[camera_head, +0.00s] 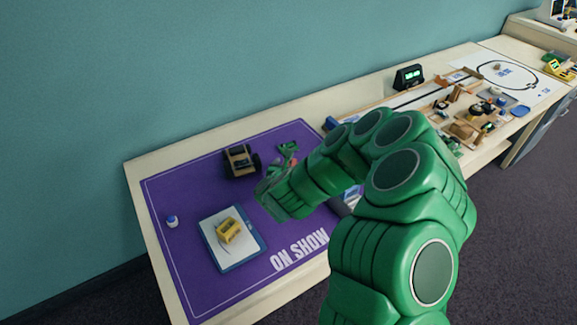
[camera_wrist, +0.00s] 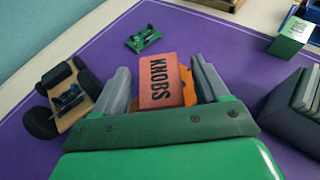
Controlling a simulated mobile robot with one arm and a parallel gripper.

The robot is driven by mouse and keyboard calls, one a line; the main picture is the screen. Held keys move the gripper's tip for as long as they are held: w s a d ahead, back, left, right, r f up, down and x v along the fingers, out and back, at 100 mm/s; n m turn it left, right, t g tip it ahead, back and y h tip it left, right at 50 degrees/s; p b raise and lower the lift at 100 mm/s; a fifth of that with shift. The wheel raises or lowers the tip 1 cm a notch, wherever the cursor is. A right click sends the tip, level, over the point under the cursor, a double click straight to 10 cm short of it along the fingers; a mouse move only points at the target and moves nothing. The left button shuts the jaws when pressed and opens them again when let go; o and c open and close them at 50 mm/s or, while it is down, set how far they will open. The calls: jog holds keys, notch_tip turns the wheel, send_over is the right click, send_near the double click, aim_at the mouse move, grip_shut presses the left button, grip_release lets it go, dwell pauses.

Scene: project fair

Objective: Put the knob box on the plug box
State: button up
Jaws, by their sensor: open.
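The knob box (camera_wrist: 158,76), a salmon-red box lettered KNOBS, is between my gripper's (camera_wrist: 161,82) two grey fingers in the wrist view. The fingers are open, with a gap to the box at least on the left. An orange part (camera_wrist: 188,85) shows beside the box near the right finger; I cannot tell what it is. A green box with a pale printed label (camera_wrist: 289,36) stands at the upper right; its lettering is too small to read, so I cannot tell if it is the plug box. In the head view my arm hides the knob box.
A wheeled model car (camera_head: 240,161) and a green circuit board (camera_wrist: 143,39) lie on the purple mat (camera_head: 185,268). A clipboard (camera_head: 215,256) bears a yellow object (camera_head: 229,232). A small white-and-blue bottle (camera_head: 172,221) stands left. A dark grey case (camera_wrist: 290,112) is right of my gripper.

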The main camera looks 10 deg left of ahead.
jog(key=shift+r, duration=0.15)
jog(key=v, duration=0.7)
jog(key=shift+s, duration=0.2)
dwell(0.4)
jog(key=shift+r, duration=0.1)
jog(key=shift+r, duration=0.1)
